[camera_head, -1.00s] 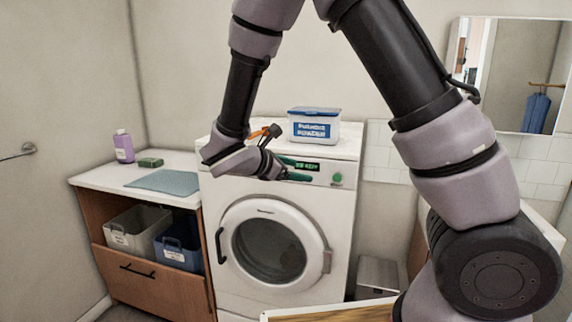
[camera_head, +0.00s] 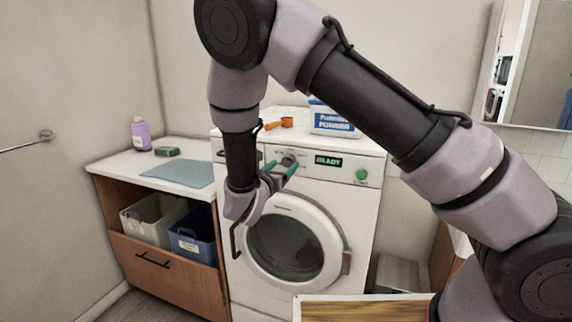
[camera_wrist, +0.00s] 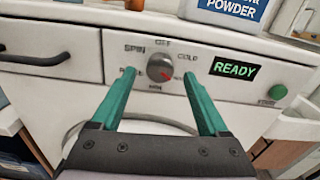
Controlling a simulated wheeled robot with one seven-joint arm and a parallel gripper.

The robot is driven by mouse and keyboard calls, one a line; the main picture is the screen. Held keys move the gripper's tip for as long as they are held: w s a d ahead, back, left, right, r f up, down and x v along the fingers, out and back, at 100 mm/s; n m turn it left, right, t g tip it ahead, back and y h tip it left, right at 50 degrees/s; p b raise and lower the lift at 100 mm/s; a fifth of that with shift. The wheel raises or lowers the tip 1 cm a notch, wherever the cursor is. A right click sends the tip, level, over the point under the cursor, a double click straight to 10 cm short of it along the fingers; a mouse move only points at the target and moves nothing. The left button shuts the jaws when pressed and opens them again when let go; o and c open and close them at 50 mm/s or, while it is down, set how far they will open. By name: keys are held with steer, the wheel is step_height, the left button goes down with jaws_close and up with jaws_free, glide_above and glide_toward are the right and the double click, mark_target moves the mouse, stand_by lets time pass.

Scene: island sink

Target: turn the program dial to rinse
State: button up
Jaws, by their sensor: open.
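The program dial (camera_wrist: 160,66) is a round grey knob on the front panel of the white washing machine (camera_head: 345,205). In the wrist view, labels around it read OFF at the top, SPIN at upper left and COLD at upper right. The label at lower left, partly covered by a finger, starts with R; the bottom label is hard to read. A red mark shows on the dial's lower right. My gripper (camera_wrist: 158,73) is open, its teal fingers on either side of the dial in the picture; contact cannot be told. In the head view my gripper (camera_head: 280,168) is at the panel.
A green READY display (camera_wrist: 235,69) and a green button (camera_wrist: 278,91) are right of the dial. A powder box (camera_head: 335,120) and an orange scoop (camera_head: 279,124) lie on top of the machine. A drawer handle (camera_wrist: 35,58) is at left.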

mark_target(289, 161)
steer(key=shift+x, duration=1.35)
jaws_close()
